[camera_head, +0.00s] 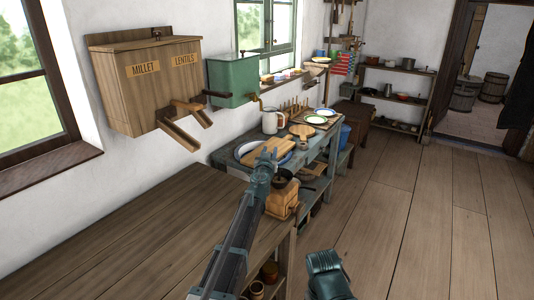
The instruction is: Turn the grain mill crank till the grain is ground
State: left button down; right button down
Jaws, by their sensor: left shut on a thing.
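The grain mill (281,204) is a small wooden box with a dark bowl-like top, standing at the near right end of the wooden counter. My left gripper (269,155) is above and just left of the mill's top. It is shut on what looks like the mill's crank, which the gripper mostly hides. The grain inside the mill cannot be seen. A teal part of my right arm shows at the bottom, with no fingers visible.
The wooden counter (150,235) is bare to the left. A wall box (125,95) labelled millet and lentils and a green tank (233,80) hang above. Beyond the mill, a table holds a cutting board (268,151), a jug (270,122) and plates. The floor (410,220) at right is clear.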

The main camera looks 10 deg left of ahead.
pick_arm(q)
jog(key=shift+w+d+m+g+h, duration=0.25)
jog(key=shift+d+m+h, duration=0.5)
jog(key=shift+h, duration=0.6)
jog(key=shift+w+d+m+g+h, duration=0.25)
jog(key=shift+d+m+h, duration=0.25)
jog(key=shift+m+h, duration=0.65)
jog(key=shift+w+d+m+g+h, duration=0.25)
jog(key=shift+d+m+h, duration=0.45)
jog(key=shift+h, duration=0.8)
jog(key=c, duration=0.6)
grip_release()
jog(key=shift+o, duration=0.2)
jog(key=shift+s, duration=0.1)
jog(key=v, duration=1.2)
jog(key=shift+s+a, duration=0.2)
jog(key=shift+s, duration=0.1)
jog(key=shift+s+a, duration=0.25)
jog(key=shift+s, duration=0.25)
